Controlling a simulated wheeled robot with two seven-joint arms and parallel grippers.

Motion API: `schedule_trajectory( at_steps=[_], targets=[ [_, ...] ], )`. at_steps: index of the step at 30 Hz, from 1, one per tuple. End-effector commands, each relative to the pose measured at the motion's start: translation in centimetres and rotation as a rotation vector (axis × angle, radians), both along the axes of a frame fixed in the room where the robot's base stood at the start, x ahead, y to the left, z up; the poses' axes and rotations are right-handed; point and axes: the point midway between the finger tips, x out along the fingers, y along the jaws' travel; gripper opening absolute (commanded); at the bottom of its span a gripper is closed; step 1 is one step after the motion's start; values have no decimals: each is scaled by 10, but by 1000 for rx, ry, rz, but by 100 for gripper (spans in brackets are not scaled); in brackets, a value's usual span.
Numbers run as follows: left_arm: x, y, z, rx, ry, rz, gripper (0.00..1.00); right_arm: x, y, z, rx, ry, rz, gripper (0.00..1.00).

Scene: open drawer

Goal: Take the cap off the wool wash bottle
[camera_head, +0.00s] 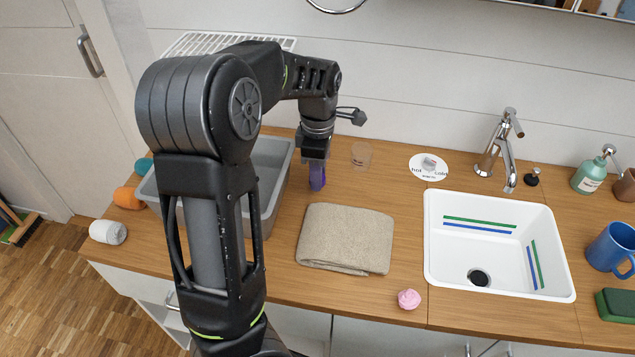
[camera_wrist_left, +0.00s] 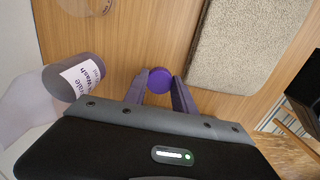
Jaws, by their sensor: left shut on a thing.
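My left gripper (camera_head: 317,180) points down over the wooden counter, behind the folded towel. In the left wrist view its fingers (camera_wrist_left: 158,86) are shut on a round purple cap (camera_wrist_left: 159,79). The wool wash bottle (camera_wrist_left: 82,77), with a white label and a translucent body, stands to the left in that view. The cap is apart from the bottle. In the head view my left arm and gripper appear to hide the bottle. Whether the cap touches the counter I cannot tell. My right gripper is out of view.
A beige folded towel (camera_head: 345,238) lies in front of the gripper, with a grey tub (camera_head: 272,185) to the left. A clear glass (camera_head: 361,155) stands close on the right. Further right are a white sink (camera_head: 435,270) and tap (camera_head: 497,150). A pink item (camera_head: 409,299) lies near the front edge.

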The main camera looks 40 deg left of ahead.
Motion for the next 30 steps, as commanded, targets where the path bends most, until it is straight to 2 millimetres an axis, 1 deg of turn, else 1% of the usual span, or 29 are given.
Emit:
schedule_trajectory(
  at_steps=[3, 7, 19, 20, 23, 30],
  targets=[
    [-2, 0, -17, 1, 7, 1, 0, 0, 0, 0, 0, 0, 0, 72],
    [-1, 0, -32, 0, 4, 0, 0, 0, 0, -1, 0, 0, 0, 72],
    [-1, 0, -37, 0, 2, 0, 0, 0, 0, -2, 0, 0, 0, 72],
    [-1, 0, -37, 0, 2, 0, 33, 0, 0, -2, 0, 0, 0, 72],
    [-1, 0, -37, 0, 2, 0, 41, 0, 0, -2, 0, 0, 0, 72],
    [-1, 0, -36, 0, 2, 0, 41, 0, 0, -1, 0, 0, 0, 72]
  ],
)
